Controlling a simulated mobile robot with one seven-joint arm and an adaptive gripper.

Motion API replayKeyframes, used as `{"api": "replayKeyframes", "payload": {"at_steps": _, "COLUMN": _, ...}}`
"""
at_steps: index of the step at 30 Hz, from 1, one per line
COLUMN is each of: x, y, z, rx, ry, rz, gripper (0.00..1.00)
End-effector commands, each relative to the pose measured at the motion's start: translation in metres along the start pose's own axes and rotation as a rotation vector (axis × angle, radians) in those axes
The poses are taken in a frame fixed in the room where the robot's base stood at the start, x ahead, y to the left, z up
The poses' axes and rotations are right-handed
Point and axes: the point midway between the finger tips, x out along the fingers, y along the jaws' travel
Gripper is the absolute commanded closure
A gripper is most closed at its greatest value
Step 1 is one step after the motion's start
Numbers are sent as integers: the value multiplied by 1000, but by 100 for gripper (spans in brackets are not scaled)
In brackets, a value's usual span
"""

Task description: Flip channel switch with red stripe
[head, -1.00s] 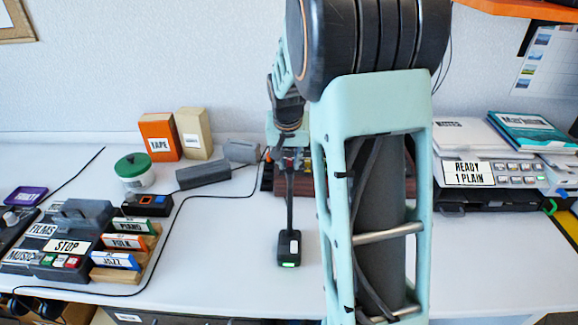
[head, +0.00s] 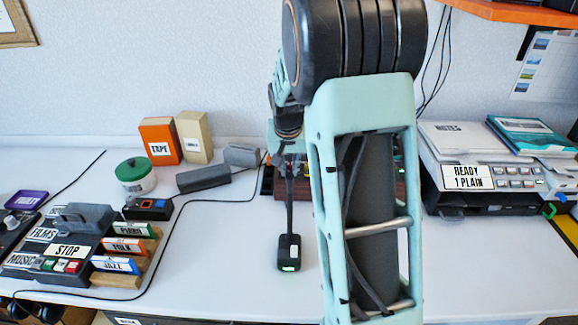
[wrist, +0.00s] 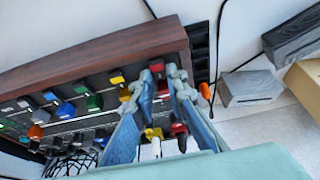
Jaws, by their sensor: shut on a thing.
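The wood-framed console (wrist: 100,60) fills the left half of the wrist view, with rows of coloured knobs and switches. My gripper (wrist: 164,75) reaches over its right end, with its two pale blue fingers close together on a small switch (wrist: 163,87). That switch looks red, but the fingers hide most of it and I cannot make out a stripe. A dark switch with a red part (wrist: 180,130) and a white one (wrist: 155,148) show between the fingers, nearer the palm. In the head view my arm hides most of the console (head: 290,186).
A black device with a green light (head: 289,252) lies on the table in front of the console. A labelled deck (head: 68,250) stands at the left, a printer (head: 470,175) at the right. Grey blocks (wrist: 248,87) lie beyond the console's end.

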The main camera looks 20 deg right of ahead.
Motion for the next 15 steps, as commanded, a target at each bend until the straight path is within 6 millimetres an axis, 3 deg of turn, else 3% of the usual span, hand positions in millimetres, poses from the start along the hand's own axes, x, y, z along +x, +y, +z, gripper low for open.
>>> {"api": "replayKeyframes", "payload": {"at_steps": 15, "x": -2, "y": 1, "z": -8, "rx": 2, "ry": -218, "rz": 1, "gripper": 100}}
